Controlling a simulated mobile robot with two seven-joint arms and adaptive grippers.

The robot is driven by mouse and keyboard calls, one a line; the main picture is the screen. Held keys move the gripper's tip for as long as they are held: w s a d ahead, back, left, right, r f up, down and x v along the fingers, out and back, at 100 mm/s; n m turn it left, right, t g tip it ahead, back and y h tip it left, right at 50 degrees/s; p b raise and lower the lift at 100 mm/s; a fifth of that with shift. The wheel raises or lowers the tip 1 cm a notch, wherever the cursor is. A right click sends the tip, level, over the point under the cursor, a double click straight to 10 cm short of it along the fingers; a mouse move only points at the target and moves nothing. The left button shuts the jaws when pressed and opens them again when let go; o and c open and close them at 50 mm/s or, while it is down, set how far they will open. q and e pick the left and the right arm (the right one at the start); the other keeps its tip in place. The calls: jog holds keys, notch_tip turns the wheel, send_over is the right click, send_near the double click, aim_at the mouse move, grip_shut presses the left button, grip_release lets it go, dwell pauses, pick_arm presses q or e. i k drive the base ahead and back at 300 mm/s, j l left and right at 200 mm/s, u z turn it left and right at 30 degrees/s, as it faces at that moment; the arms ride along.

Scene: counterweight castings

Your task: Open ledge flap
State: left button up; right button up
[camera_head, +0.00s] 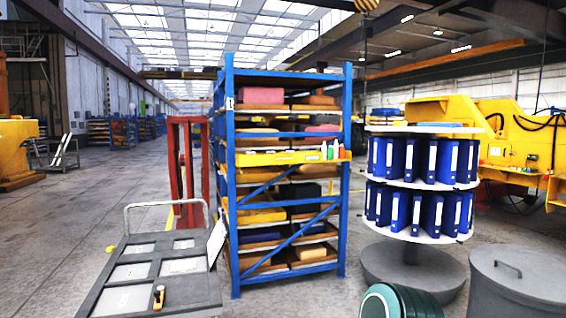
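A blue rack (231,180) stands in the middle of the view, with several shelves of blocks and slabs. A narrow yellow ledge (270,159) runs across its front at mid height, with small bottles on its right part. A pale panel (217,243) stands tilted between the rack and a grey cart; I cannot tell what it is fixed to. I cannot tell for sure which of these is the ledge flap. Neither of my grippers is in view.
The grey cart (130,272) at front left carries a small yellow-and-black tool (159,296). A round stand (424,129) with blue binders is right of the rack. A green drum (398,303) and grey bin (520,275) stand front right. The left floor is open.

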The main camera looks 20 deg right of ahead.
aim_at(252, 160)
jog(key=i+l+z, duration=0.6)
jog(key=i+z, duration=0.15)
jog(key=i, duration=0.25)
jog(key=i+z, duration=0.35)
jog(key=i, duration=0.15)
jog(key=i+l, duration=0.1)
jog(key=i, duration=1.45)
jog(key=i+l+u, duration=0.1)
jog(key=i+u, duration=0.15)
jog(key=i, duration=0.15)
jog(key=i+l+u, duration=0.55)
jog(key=i, duration=0.2)
jog(key=j, duration=0.1)
